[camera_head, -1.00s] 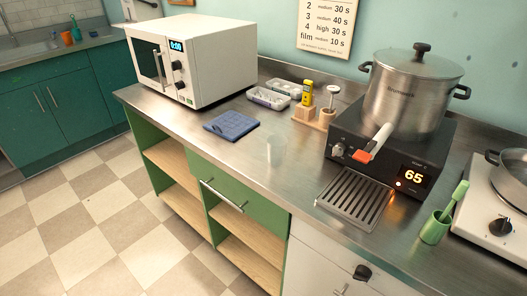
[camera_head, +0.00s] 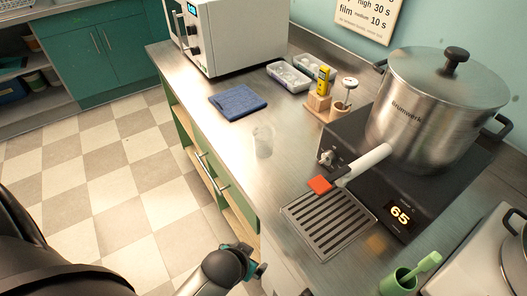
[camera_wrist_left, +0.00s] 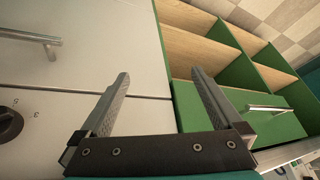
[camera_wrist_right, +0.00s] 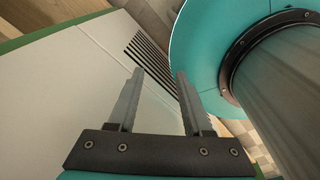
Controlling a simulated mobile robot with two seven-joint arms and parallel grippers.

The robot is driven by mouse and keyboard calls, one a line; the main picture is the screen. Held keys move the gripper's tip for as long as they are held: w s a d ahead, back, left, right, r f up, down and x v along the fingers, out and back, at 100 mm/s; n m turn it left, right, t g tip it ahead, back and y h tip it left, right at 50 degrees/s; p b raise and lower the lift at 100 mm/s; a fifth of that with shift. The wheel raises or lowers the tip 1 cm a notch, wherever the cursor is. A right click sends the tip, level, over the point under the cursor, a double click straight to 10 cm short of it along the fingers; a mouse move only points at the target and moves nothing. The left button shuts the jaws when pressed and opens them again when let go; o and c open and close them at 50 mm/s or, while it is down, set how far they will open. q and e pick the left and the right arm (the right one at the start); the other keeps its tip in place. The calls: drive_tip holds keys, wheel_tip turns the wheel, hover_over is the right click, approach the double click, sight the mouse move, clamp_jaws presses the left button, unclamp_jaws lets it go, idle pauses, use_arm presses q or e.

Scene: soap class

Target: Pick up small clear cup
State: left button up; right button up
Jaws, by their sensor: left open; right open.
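The small clear cup (camera_head: 263,141) stands on the steel counter in the head view, between the blue folded cloth and the hot plate. It is faint and see-through. My left gripper (camera_head: 256,268) is low at the bottom of the head view, in front of the counter and well apart from the cup. In the left wrist view its fingers (camera_wrist_left: 161,73) are open and empty, facing the cabinet front. My right gripper (camera_wrist_right: 156,72) is open and empty in the right wrist view. It does not show in the head view. Neither wrist view shows the cup.
A hot plate reading 65 (camera_head: 400,215) carries a large steel pot (camera_head: 430,115), right of the cup. A slotted grate (camera_head: 328,222) is nearer. The blue cloth (camera_head: 238,100) and microwave (camera_head: 245,35) are farther back.

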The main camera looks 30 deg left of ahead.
use_arm(q)
wheel_tip(320, 180, up, 16)
drive_tip(key=w+a+n+t+y+p, duration=0.1)
drive_tip(key=a+n+t+p, duration=0.1)
drive_tip(key=n+t+y, duration=0.2)
drive_tip(key=t, duration=0.5)
approach(266, 130)
drive_tip(key=shift+b+x, duration=0.95)
drive_tip(key=shift+x, duration=0.15)
drive_tip(key=shift+b+x, duration=0.6)
drive_tip(key=shift+x, duration=2)
use_arm(e)
drive_tip(key=shift+s+a+f, duration=0.3)
drive_tip(key=shift+f, duration=0.1)
use_arm(q)
drive_tip(key=shift+s, duration=0.1)
drive_tip(key=c, duration=1.2)
drive_tip(key=shift+c, duration=0.2)
